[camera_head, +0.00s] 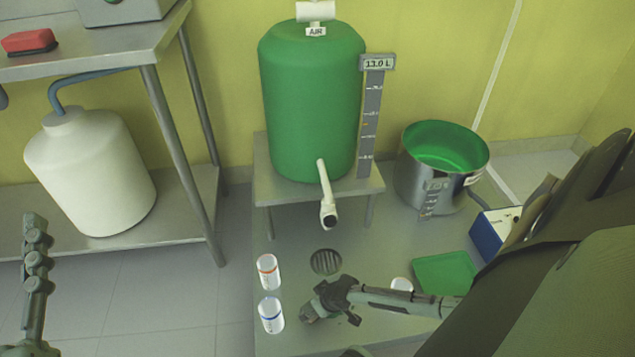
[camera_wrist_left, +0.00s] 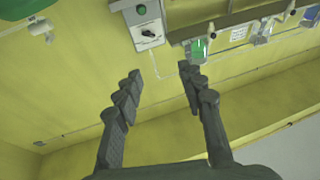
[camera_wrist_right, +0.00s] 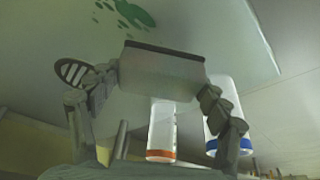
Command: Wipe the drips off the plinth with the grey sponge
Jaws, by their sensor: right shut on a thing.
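The grey sponge (camera_wrist_right: 162,75) is a pale block with a dark edge, held between the fingers of my right gripper (camera_wrist_right: 150,98) in the right wrist view. In the head view my right gripper (camera_head: 328,300) is low over the front of the grey metal plinth (camera_head: 390,232), and the sponge is hard to make out. Green drips (camera_wrist_right: 135,13), a blotch with small spots, show on the plinth beyond the sponge in the right wrist view. I cannot tell whether the sponge touches the plinth. My left gripper (camera_wrist_left: 160,72) is open and empty, away at the left (camera_head: 35,225).
An orange-banded cup (camera_head: 268,271) and a blue-banded cup (camera_head: 271,314) stand left of my right gripper. A drain (camera_head: 326,262), green tray (camera_head: 445,273), steel pot (camera_head: 408,180) and blue box (camera_head: 487,235) are nearby. The green vessel's spout (camera_head: 326,200) overhangs the plinth.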

